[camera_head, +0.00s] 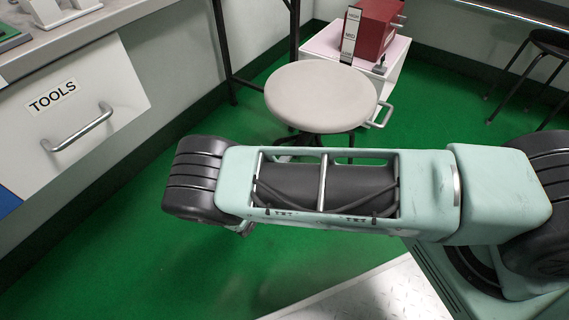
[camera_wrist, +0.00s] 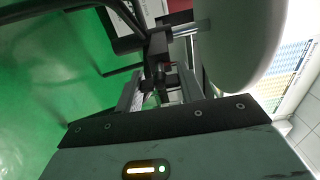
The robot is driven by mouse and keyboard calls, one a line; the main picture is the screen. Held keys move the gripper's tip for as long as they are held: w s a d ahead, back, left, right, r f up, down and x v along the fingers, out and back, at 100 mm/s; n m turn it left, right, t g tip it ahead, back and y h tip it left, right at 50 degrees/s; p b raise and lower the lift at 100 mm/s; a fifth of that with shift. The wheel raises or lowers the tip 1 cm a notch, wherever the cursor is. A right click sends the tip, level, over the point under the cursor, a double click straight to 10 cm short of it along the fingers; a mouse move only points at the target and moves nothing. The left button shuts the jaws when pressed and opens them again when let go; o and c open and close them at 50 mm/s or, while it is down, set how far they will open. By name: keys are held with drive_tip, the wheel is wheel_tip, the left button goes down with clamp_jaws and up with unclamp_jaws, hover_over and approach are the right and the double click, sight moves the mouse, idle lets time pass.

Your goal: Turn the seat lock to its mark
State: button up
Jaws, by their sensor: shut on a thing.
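The stool's round pale seat (camera_head: 322,97) shows in the head view behind my arm; its lock is hidden there. In the wrist view the seat (camera_wrist: 238,40) is at upper right, with a bright metal post (camera_wrist: 190,29) running from it to a dark hub. The seat lock, a dark lever-like part (camera_wrist: 158,48), reaches from the hub down between my fingers. My gripper (camera_wrist: 160,88) is shut on it, beneath the seat. A small reddish spot shows by the fingers; I cannot tell if it is the mark. My gripper is hidden in the head view.
A white cabinet with a metal handle (camera_head: 380,116) stands behind the stool, bearing a red box (camera_head: 376,28) and a HIGH/MID strip (camera_head: 350,36). A TOOLS drawer (camera_head: 75,115) is at left. A dark stool (camera_head: 550,42) is at far right. Green floor (camera_head: 190,270) is open at front left.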

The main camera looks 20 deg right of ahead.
drive_tip(key=shift+a, duration=0.1)
idle(0.4)
drive_tip(key=o, duration=1)
drive_tip(key=p+v, duration=0.2)
drive_tip(key=v, duration=1.5)
drive_tip(key=shift+s+p, duration=0.15)
drive_tip(key=shift+p, duration=0.2)
drive_tip(key=shift+a, duration=0.1)
